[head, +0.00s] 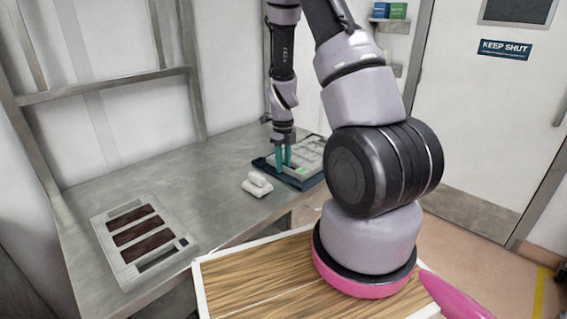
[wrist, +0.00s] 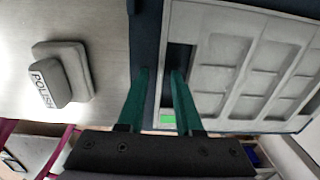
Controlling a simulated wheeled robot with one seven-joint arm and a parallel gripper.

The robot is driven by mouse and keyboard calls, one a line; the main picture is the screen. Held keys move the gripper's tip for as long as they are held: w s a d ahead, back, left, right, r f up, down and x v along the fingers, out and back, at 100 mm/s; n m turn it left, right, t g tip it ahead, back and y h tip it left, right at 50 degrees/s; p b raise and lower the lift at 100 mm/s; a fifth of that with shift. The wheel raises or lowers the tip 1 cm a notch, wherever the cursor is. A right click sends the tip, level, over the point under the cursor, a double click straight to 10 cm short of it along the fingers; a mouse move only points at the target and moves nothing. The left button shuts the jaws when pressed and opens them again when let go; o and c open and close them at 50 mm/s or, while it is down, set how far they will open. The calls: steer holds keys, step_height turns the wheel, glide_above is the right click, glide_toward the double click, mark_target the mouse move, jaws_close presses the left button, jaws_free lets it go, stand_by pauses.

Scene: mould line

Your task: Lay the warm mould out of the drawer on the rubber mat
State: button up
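A grey mould with several shallow pockets (head: 305,150) lies flat on the dark blue rubber mat (head: 303,186) at the back right of the bench. It also shows in the wrist view (wrist: 228,65), with a bright green patch near its lower left corner. My gripper (head: 284,162) points down at the mould's left edge. In the wrist view its two teal fingers (wrist: 160,72) stand on either side of the mould's edge bar, one over the mat, one at the dark slot. A gap shows between finger and bar. I cannot make out an open drawer.
Another mould with brown-filled slots and a dark corner square (head: 181,243) lies at the front left. Bare bench (head: 200,180) lies between.

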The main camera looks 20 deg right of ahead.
steer(key=shift+r, duration=0.1)
steer(key=s+a+r+n+t+y, duration=0.15)
steer(key=r+n, duration=0.25)
steer(key=r, duration=0.5)
steer(key=s+a+r+n+t, duration=0.1)
steer(key=s+r+n, duration=0.25)
steer(key=r, duration=0.65)
steer(key=s+a+r+n+t+y, duration=0.15)
steer(key=r+n, duration=0.25)
steer(key=r, duration=0.5)
steer(key=s+a+r+n+t, duration=0.3)
steer(key=s+r+n, duration=0.7)
steer(key=s+n, duration=0.4)
steer(key=shift+s+a+r+n+h, duration=0.2)
steer(key=shift+a+n+h, duration=0.25)
steer(key=shift+n, duration=0.6)
steer(key=shift+w, duration=0.1)
